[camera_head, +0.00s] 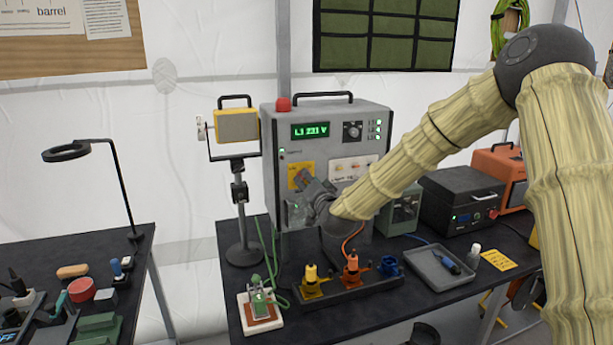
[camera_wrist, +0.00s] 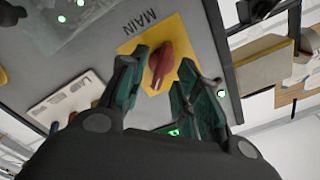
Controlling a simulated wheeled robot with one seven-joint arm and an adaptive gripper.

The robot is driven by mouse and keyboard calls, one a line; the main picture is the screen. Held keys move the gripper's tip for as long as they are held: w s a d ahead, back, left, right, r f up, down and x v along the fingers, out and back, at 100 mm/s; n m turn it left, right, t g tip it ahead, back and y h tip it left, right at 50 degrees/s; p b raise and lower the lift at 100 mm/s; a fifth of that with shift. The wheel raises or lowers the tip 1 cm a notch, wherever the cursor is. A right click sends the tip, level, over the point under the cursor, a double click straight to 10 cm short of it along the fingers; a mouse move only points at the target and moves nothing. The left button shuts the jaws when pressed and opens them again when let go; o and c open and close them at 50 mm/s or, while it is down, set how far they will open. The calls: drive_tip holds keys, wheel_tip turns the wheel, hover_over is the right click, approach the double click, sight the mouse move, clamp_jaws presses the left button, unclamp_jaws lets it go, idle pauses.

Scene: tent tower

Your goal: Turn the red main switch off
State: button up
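The red main switch (camera_wrist: 162,66) is a red handle on a yellow plate (camera_wrist: 128,47) marked MAIN, seen in the wrist view. The plate sits on the front of a grey cabinet (camera_head: 330,148), and part of the yellow plate (camera_head: 295,171) shows in the head view. My gripper (camera_wrist: 163,58) is open, with one dark green finger on each side of the red handle. I cannot tell whether either finger touches it. In the head view my gripper (camera_head: 312,195) is close to the cabinet front and covers the handle and the lower panel.
The cabinet display (camera_head: 311,130) is lit green, with a knob (camera_head: 352,130) beside it. A lamp (camera_head: 236,126) stands left of the cabinet. Yellow and orange connectors (camera_head: 313,280) and a grey tray (camera_head: 440,268) are on the bench below my arm.

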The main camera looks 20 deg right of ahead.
drive_tip(key=shift+w+a, duration=0.2)
drive_tip(key=shift+w, duration=1.1)
